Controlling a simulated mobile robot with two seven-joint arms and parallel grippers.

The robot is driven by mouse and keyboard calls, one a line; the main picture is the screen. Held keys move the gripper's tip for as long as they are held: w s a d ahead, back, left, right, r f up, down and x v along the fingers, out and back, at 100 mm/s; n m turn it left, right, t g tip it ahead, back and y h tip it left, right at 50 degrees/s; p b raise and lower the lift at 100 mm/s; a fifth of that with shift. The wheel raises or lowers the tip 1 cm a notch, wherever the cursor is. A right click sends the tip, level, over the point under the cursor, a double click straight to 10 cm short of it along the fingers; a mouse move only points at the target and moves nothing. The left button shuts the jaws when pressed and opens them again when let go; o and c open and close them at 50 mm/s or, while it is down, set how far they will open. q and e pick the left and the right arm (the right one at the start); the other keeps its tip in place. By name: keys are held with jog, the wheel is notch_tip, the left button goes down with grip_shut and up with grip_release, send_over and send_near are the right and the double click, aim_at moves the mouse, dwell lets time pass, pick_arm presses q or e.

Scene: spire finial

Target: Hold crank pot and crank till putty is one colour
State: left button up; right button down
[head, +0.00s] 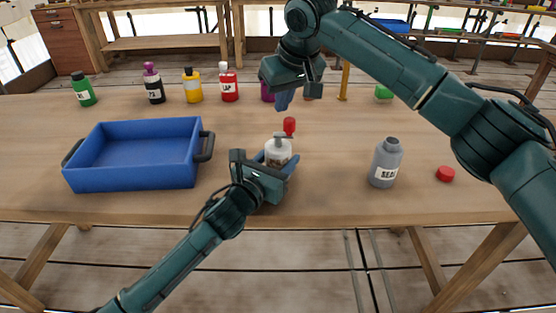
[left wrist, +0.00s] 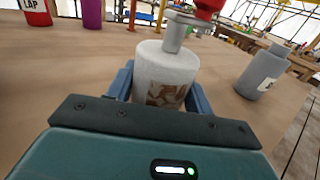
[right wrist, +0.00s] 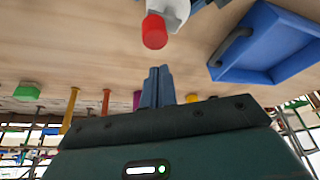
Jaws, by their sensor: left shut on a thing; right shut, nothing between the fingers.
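The crank pot (head: 278,153) is a white pot standing upright on the table, with a grey crank and a red knob (head: 289,126) on top. A window in its side shows mottled brown and pale putty (left wrist: 166,94) in the left wrist view. My left gripper (head: 279,166) is shut around the pot's body. My right gripper (head: 284,100) is shut and empty, above the table, behind and apart from the red knob. In the right wrist view the red knob (right wrist: 154,31) shows beyond the closed fingertips (right wrist: 157,73).
A blue tray (head: 132,186) lies left of the pot. A grey bottle (head: 385,163) and a red cap (head: 445,174) are at right. Green (head: 83,89), black (head: 153,84), yellow (head: 192,86) and red (head: 229,84) bottles stand at the back. Table between pot and grey bottle is clear.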

aim_at(288, 117)
jog(key=shift+f, duration=0.15)
dwell(0.4)
jog(key=shift+f, duration=1.35)
jog(key=shift+s+d, duration=0.35)
jog(key=shift+s, duration=0.2)
jog(key=shift+s+d, duration=0.15)
dwell(0.6)
jog(key=shift+d+f, duration=0.1)
jog(key=shift+d, duration=0.1)
notch_tip(288, 117, up, 7)
dwell(0.8)
jog(key=shift+w+a, duration=0.1)
jog(key=shift+w, duration=0.1)
jog(key=shift+w+f, duration=0.15)
jog(key=shift+f, duration=1.75)
